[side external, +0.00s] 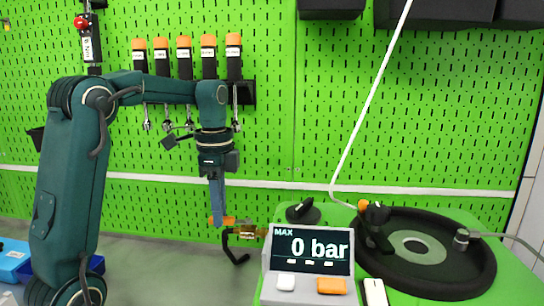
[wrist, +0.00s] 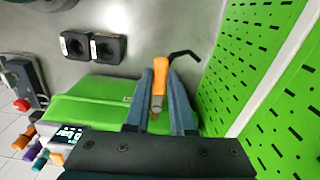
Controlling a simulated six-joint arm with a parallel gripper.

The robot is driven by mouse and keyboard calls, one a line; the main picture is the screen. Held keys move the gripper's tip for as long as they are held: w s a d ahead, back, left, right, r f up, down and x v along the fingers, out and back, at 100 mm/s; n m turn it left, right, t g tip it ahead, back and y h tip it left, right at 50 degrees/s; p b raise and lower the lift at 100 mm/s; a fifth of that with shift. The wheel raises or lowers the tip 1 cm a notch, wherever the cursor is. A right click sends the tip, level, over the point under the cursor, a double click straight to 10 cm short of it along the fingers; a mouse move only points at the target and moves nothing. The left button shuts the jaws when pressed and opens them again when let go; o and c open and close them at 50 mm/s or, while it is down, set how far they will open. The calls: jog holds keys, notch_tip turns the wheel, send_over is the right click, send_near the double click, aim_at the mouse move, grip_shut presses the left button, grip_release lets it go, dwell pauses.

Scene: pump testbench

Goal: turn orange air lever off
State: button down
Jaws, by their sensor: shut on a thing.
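The orange air lever (side external: 229,221) sits on a small brass fitting (side external: 251,231) at the left edge of the green testbench. My gripper (side external: 216,220) points straight down, with its blue-grey fingers at the lever. In the wrist view, the orange lever (wrist: 160,72) lies between the two fingers of my gripper (wrist: 161,88), which are shut on it. The fingers hide part of its sides. A black bent hose or pipe (side external: 232,250) hangs beside the fitting. The gauge display (side external: 311,248) reads 0 bar.
The green testbench (side external: 460,213) carries a round black pump plate (side external: 455,270) at the right. A white hose (side external: 362,112) runs up from it. Several orange-capped tools (side external: 184,58) hang on the green pegboard behind my arm. Grey table is free left of the lever.

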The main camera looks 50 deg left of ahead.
aim_at(231, 223)
jog(key=d+n, duration=0.2)
jog(key=n, duration=0.2)
jog(key=d+n, duration=0.2)
jog(key=n, duration=0.2)
jog(key=d+n, duration=0.2)
jog(key=n, duration=0.2)
jog(key=shift+s+n, duration=0.4)
jog(key=shift+w+d+n, duration=0.3)
jog(key=shift+d+n, duration=0.1)
jog(key=shift+n, duration=0.7)
jog(key=shift+w+d+n, duration=0.25)
jog(key=shift+d+n, duration=0.1)
jog(key=shift+n, duration=0.75)
jog(key=c, duration=0.8)
grip_release()
jog(key=shift+o, duration=0.2)
